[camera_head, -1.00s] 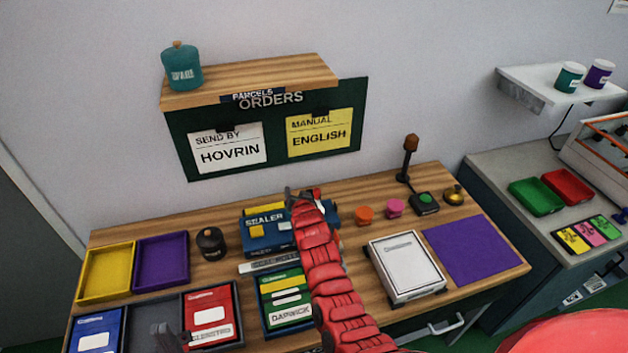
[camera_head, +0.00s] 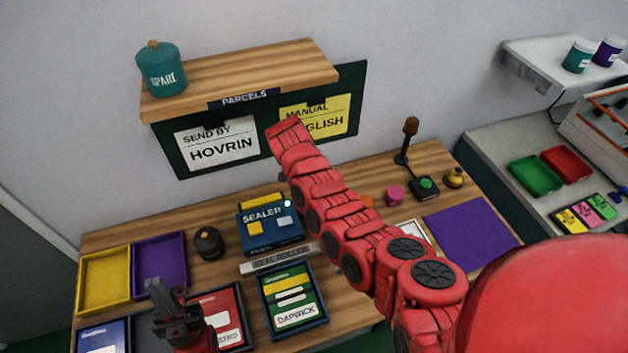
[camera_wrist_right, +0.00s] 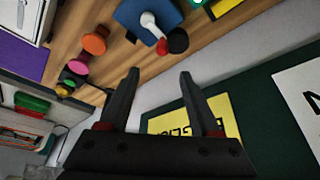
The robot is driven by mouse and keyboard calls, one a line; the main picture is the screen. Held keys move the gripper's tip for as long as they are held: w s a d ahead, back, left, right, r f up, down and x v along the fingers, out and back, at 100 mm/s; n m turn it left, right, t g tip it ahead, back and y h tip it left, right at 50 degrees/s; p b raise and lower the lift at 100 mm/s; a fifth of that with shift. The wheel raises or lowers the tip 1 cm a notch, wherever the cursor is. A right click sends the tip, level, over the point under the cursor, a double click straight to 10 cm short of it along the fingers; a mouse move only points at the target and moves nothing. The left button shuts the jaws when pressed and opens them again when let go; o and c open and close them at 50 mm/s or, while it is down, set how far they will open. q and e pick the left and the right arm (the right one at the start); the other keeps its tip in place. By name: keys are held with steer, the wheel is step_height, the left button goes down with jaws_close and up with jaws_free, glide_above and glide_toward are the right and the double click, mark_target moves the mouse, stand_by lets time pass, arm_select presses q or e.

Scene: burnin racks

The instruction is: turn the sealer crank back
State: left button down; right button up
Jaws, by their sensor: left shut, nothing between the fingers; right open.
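The blue sealer (camera_head: 262,238) stands at the back of the wooden bench, with a small green light at its upper right. Its right side is hidden behind my right arm in the head view. In the right wrist view the sealer (camera_wrist_right: 130,14) shows its crank (camera_wrist_right: 152,24), a white arm with a dark and red knob. My right gripper (camera_wrist_right: 160,76) is open and empty, apart from the crank. In the head view my right arm hides its jaws. My left gripper (camera_head: 168,305) is shut and empty over the front left trays.
Yellow (camera_head: 105,299) and purple (camera_head: 160,239) trays and a dark round pot (camera_head: 208,242) stand left of the sealer. A green folder tray (camera_head: 322,318) lies in front. The order board (camera_head: 268,137) and shelf (camera_head: 310,60) are behind my right arm.

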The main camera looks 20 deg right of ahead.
steer(key=b+x, duration=1.3)
steer(key=b, duration=0.2)
steer(key=shift+w+a+f, duration=0.1)
steer(key=shift+w+f, duration=0.15)
steer(key=shift+f, duration=0.15)
steer(key=shift+w+f+b, duration=0.15)
steer(key=shift+b, duration=0.4)
jaws_close()
